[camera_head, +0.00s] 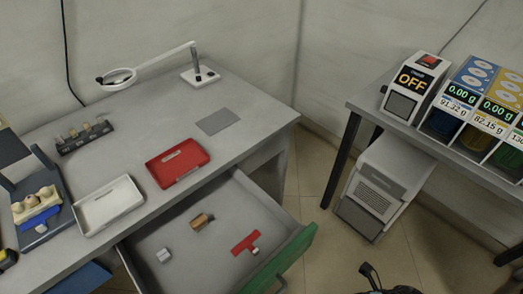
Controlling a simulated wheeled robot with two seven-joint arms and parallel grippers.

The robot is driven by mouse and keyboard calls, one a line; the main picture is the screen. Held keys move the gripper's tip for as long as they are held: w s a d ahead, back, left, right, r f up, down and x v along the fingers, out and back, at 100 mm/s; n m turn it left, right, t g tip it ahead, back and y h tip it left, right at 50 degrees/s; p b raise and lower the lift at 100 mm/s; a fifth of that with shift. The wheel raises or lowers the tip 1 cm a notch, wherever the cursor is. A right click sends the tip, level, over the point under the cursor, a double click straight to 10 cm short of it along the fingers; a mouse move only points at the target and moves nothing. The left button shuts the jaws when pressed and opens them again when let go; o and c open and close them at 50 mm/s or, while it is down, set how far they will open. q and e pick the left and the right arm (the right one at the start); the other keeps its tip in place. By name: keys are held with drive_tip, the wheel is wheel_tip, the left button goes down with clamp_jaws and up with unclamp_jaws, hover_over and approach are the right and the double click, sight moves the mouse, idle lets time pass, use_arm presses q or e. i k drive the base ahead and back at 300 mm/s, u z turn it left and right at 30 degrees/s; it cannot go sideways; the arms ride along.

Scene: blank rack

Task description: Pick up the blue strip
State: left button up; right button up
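A blue strip (40,219) lies at the far left of the desk, on a dark blue-grey stand (60,188). A cream block with rounded knobs (37,203) sits right behind it and may partly cover it. A black gripper-like part (372,277), which looks like my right gripper, shows at the bottom edge over the floor, far from the blue strip. It is cut off by the frame, and its opening is unclear.
An open drawer (165,225) holds a red strip (245,242), a tan block (201,221) and a small pale block (164,255). A white tray (108,204), red tray (178,163), dark rack (84,137) and magnifier lamp (118,77) stand on the desk.

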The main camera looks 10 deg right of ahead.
sight(39, 220)
drive_tip(key=k, duration=1)
